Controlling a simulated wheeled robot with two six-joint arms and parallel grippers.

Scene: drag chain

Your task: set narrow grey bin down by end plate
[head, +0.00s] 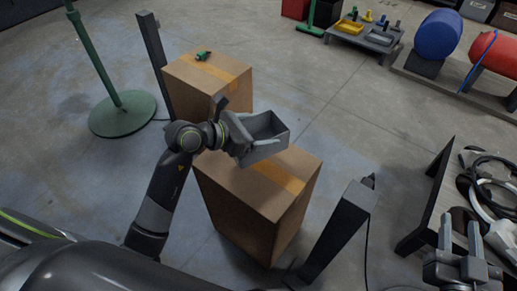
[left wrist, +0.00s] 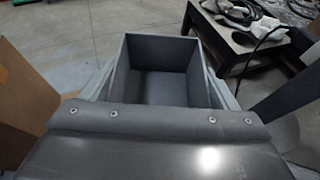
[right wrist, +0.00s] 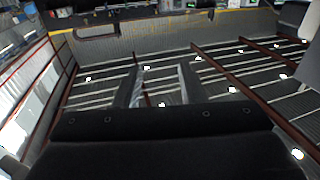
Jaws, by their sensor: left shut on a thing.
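The narrow grey bin (head: 264,148) is an open, empty-looking box, held over the near cardboard box (head: 262,200). Its inside (left wrist: 160,87) fills the middle of the left wrist view. My left gripper (head: 250,140) is shut on the bin, its fingers along the bin's sides. A small green piece (head: 203,56) lies on top of the far cardboard box (head: 208,82); I cannot tell whether it is the end plate. My right gripper (head: 460,236) is at the lower right, fingers apart and empty; they also show in the right wrist view (right wrist: 160,88).
Dark posts stand beside the boxes, one behind left (head: 152,45) and one in front right (head: 340,225). A green round stand base (head: 122,115) is at left. A dark table (head: 425,205) with cables is at right. Blue and red drums (head: 438,34) are behind. Open floor lies between.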

